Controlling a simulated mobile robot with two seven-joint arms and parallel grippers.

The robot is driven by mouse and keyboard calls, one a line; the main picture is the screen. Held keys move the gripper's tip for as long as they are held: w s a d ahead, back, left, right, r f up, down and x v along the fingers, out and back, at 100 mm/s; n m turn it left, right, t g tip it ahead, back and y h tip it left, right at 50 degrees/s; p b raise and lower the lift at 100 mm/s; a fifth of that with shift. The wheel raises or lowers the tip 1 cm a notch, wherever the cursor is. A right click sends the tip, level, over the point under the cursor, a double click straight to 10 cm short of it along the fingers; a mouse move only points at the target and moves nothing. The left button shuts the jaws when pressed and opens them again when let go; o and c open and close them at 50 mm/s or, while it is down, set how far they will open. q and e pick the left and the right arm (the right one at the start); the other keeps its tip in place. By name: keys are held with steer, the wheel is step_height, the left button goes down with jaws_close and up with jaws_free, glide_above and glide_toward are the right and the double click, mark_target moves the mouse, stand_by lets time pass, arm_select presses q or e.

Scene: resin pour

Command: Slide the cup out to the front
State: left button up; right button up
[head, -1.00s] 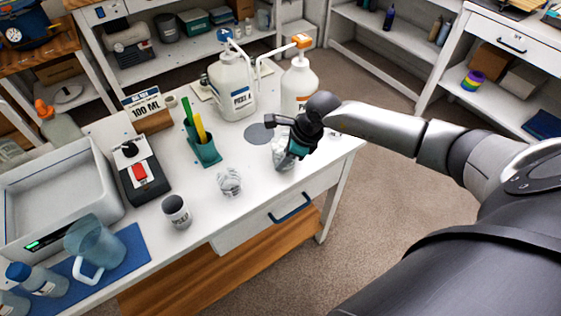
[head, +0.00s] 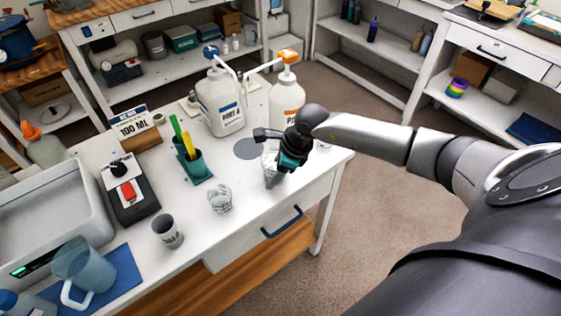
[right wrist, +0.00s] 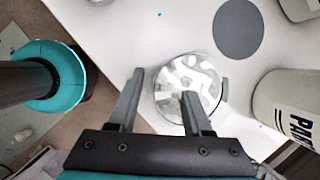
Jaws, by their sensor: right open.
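A clear, shiny cup (head: 270,172) stands near the front right of the white table (head: 185,265), partly hidden behind my right gripper (head: 278,142) in the head view. The right wrist view shows the cup (right wrist: 172,98) from above. There my right gripper (right wrist: 162,84) is open; one finger overlaps the cup and the other is left of it. Whether the fingers touch the cup I cannot tell. My left gripper is not in view.
Two pump jugs, blue-topped (head: 219,105) and orange-topped (head: 286,100), stand behind the cup. A grey disc (head: 248,149) lies nearby. A crumpled clear item (head: 220,199), a teal pen holder (head: 195,167) and a labelled cup (head: 167,231) stand to the left.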

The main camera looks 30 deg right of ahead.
steer(key=p+v, duration=0.1)
steer(key=v, duration=1.4)
steer(key=shift+p, duration=0.35)
steer(key=shift+f, duration=0.1)
